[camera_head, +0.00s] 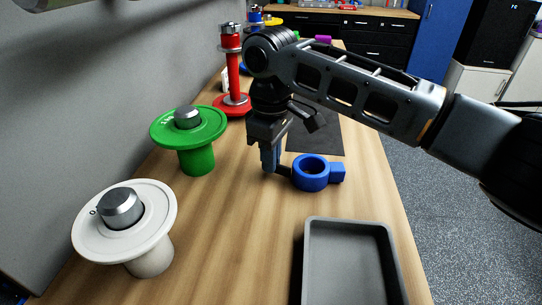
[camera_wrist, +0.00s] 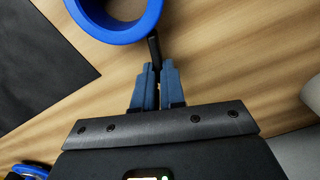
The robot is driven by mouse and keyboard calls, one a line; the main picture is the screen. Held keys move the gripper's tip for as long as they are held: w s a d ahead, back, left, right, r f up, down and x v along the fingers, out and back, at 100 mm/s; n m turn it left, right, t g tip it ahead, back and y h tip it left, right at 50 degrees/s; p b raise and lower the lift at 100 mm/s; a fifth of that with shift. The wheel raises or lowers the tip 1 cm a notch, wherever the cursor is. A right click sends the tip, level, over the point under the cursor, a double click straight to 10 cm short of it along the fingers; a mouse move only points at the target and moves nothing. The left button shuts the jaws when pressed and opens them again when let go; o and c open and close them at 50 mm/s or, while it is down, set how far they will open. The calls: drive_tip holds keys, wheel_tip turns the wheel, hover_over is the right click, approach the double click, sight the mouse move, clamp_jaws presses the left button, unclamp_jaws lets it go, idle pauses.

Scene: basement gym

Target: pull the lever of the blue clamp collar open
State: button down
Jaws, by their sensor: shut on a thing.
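The blue clamp collar (camera_head: 312,184) lies on the wooden bench, with a square blue block on its right side. Its short black lever (camera_head: 284,171) sticks out on the left, towards my gripper (camera_head: 270,167). In the wrist view, the collar's ring (camera_wrist: 115,33) is at the top, partly cut off. The lever (camera_wrist: 154,46) runs from the ring's edge down between the fingertips of my gripper (camera_wrist: 154,72). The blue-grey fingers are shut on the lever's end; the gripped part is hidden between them.
A grey tray (camera_head: 313,246) stands in front of the collar. A white spool (camera_head: 150,262), a green spool (camera_head: 197,160) and a red stand (camera_head: 234,75) line the wall side. A dark mat (camera_head: 325,138) lies behind the collar. The bench's right edge is close by.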

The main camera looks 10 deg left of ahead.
drive_tip(key=n+p, duration=0.2)
drive_tip(key=shift+s+a+r+p, duration=0.2)
drive_tip(key=shift+s+p, duration=0.1)
drive_tip(key=shift+s, duration=0.1)
drive_tip(key=shift+s+d+f+n+p, duration=0.1)
drive_tip(key=shift+s+f+n+p, duration=0.1)
drive_tip(key=shift+n+p, duration=0.45)
drive_tip(key=shift+b, duration=0.3)
drive_tip(key=c, duration=1.2)
unclamp_jaws()
drive_tip(key=shift+r, duration=0.1)
wheel_tip(320, 180, up, 8)
drive_tip(key=shift+f, duration=0.2)
